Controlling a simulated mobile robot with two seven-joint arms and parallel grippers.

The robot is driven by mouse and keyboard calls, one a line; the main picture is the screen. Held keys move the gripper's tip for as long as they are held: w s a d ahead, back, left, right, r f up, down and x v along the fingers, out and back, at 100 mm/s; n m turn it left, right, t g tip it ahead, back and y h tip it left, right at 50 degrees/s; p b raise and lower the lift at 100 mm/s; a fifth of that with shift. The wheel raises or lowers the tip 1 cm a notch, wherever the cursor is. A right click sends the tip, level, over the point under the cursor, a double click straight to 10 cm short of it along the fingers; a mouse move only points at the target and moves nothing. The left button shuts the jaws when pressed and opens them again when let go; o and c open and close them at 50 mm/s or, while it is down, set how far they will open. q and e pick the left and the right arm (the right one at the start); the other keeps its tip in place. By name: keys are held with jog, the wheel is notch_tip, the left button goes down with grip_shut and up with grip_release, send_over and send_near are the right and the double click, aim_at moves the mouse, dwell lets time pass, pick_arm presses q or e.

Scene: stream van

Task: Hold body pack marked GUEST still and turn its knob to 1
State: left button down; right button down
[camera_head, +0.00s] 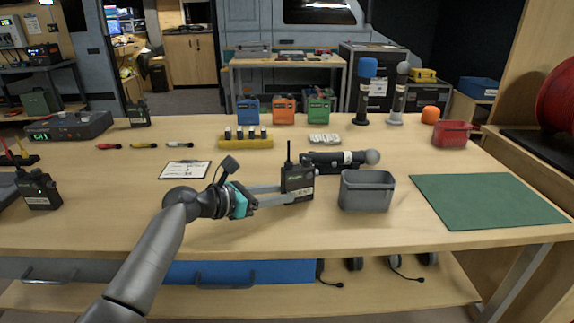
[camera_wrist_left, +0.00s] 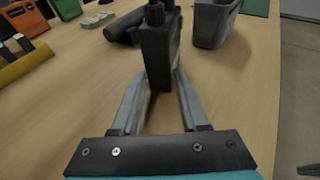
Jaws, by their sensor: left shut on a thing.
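A black body pack (camera_head: 297,183) with a thin antenna stands upright near the middle of the table. Its front label is too small to read, so I cannot confirm GUEST. My left gripper (camera_head: 287,194) reaches it from the left and is shut on its lower part. In the left wrist view the pack (camera_wrist_left: 159,58) sits between the fingertips (camera_wrist_left: 156,88), with a dark knob-like part (camera_wrist_left: 155,14) on top. The knob's setting cannot be read. I cannot tell whether the pack touches the table. My right gripper is not in view.
A grey bin (camera_head: 367,192) stands right of the pack, with a microphone (camera_head: 340,158) lying behind. A clipboard (camera_head: 186,169) lies to the left. Other body packs stand at far left (camera_head: 40,191) and back left (camera_head: 138,116). The green mat (camera_head: 487,200) is bare.

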pick_arm(q)
jog(key=shift+c, duration=1.8)
grip_release()
